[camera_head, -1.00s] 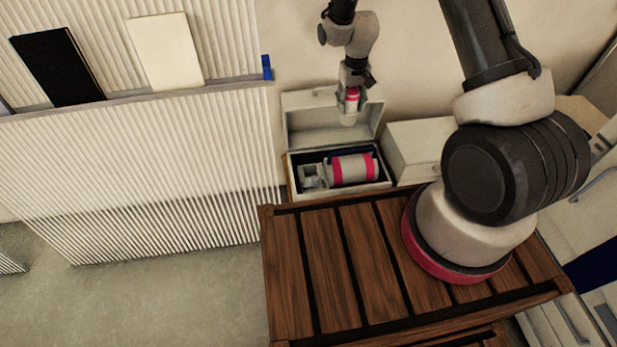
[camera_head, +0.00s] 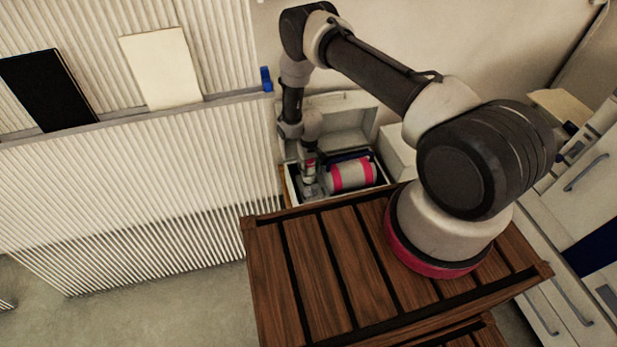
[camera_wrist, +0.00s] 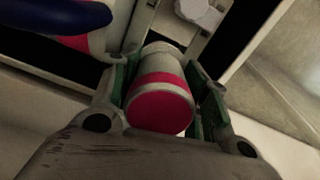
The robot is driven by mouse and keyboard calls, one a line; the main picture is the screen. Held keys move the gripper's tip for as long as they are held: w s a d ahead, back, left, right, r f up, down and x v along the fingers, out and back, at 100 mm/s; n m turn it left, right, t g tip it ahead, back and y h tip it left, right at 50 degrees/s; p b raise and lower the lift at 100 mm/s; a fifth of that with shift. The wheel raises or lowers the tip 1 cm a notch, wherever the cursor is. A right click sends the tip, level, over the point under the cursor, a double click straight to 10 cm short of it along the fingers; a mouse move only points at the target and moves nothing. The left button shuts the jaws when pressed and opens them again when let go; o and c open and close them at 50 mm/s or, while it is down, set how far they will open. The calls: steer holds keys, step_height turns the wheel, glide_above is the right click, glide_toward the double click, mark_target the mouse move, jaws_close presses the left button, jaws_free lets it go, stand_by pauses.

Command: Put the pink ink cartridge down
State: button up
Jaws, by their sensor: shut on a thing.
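The pink ink cartridge (camera_wrist: 160,97), a short cylinder with pink and pale bands, is between the two fingers of my gripper (camera_wrist: 163,78) in the wrist view. My gripper is shut on it. In the head view my gripper (camera_head: 309,168) points down into the left part of an open box, and the cartridge is mostly hidden by the gripper. Whether the cartridge touches anything below cannot be told.
The open box has a raised pale lid (camera_head: 345,118). A larger pink-and-white canister (camera_head: 352,175) with a dark blue handle lies in it, right of my gripper. A slatted wooden table (camera_head: 325,265) stands in front. A ribbed pale panel (camera_head: 130,190) is at left.

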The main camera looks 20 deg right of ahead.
mark_target(309, 175)
steer(key=shift+f, duration=2.35)
steer(key=o, duration=0.8)
steer(key=shift+f, duration=0.1)
step_height(309, 175, up, 12)
steer(key=shift+r, duration=0.15)
